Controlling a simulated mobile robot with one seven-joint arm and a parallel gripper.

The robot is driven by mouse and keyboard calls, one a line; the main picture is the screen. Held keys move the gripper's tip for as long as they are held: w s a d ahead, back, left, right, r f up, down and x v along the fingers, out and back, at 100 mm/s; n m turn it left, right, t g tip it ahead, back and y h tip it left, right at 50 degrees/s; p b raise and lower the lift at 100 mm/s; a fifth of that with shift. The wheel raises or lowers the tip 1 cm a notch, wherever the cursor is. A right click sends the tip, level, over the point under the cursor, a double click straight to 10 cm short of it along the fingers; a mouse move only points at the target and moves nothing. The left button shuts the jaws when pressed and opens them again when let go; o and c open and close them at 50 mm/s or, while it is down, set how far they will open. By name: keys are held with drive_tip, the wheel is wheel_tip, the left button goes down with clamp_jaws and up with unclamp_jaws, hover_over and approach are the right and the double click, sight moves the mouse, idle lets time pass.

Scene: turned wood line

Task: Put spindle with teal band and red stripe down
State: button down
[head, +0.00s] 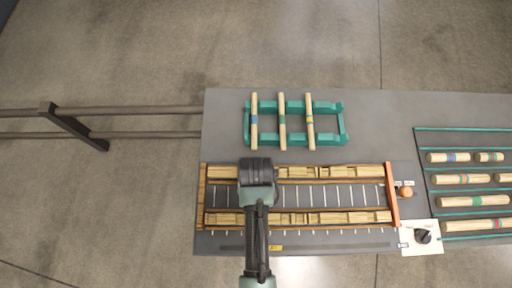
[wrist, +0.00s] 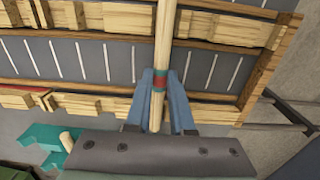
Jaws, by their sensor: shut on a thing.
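The spindle with the teal band and red stripe (wrist: 160,77) is between the two blue-grey fingers of my gripper (wrist: 161,88) in the wrist view. My gripper is shut on it near its coloured bands. Its pale wooden shaft runs up the wrist view, over the slotted wooden frame (wrist: 100,92). I cannot tell whether the shaft touches the frame. In the head view my arm hides the held spindle, and my wrist is over the left part of the wooden frame (head: 202,190).
A teal rack (head: 345,125) behind the frame bears three banded spindles (head: 282,120). An orange-brown bar (head: 391,195) closes the frame's right end. A white plate with a black knob (head: 422,237) sits at front right. Several banded cylinders (head: 475,201) lie between green rails at right.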

drive_tip(key=shift+f, duration=0.15)
drive_tip(key=c, duration=0.8)
unclamp_jaws()
